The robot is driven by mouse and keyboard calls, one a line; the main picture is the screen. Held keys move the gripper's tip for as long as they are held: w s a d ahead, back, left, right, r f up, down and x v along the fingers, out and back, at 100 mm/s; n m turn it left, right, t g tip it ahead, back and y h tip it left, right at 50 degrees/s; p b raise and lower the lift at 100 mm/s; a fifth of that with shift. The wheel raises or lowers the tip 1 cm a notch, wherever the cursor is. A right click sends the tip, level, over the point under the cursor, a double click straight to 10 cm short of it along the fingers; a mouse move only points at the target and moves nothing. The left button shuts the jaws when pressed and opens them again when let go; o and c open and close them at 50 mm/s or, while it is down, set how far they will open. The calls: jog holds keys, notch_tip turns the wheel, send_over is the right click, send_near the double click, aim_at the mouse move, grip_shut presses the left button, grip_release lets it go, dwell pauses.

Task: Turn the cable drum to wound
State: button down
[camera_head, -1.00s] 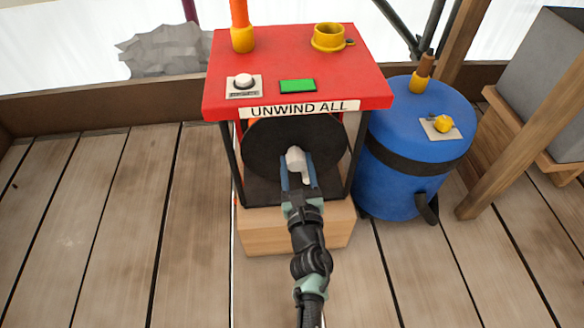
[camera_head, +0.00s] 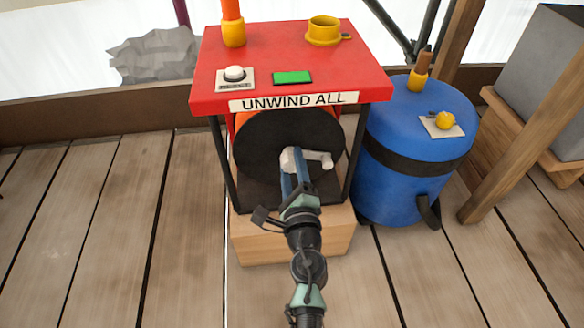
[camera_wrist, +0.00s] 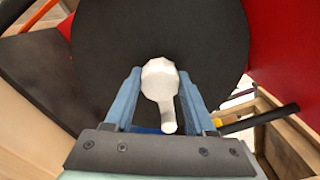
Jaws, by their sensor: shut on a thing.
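The cable drum (camera_head: 262,140) shows a round black face under the red top, inside a black frame. Some orange shows behind its upper left edge. A white crank (camera_head: 318,156) sits on its face, with its arm pointing right in the head view. My gripper (camera_head: 293,182) is shut on the crank's hub. In the wrist view, the blue fingers of my gripper (camera_wrist: 159,88) stand either side of the white crank (camera_wrist: 160,82), with the black drum face (camera_wrist: 215,45) behind. A label on the front edge (camera_head: 293,101) reads UNWIND ALL.
The red top (camera_head: 260,55) carries a white button (camera_head: 235,74), a green panel (camera_head: 292,77) and a yellow ring (camera_head: 323,31). A blue barrel (camera_head: 400,185) stands close on the right. A wooden post (camera_head: 505,140) is further right. Bare plank floor lies left.

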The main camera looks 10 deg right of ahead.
jog(key=shift+n+b, duration=0.4)
jog(key=shift+n, duration=1.1)
jog(key=shift+c, duration=1.2)
grip_release()
jog(key=s, duration=1.3)
jog(key=shift+w, duration=0.1)
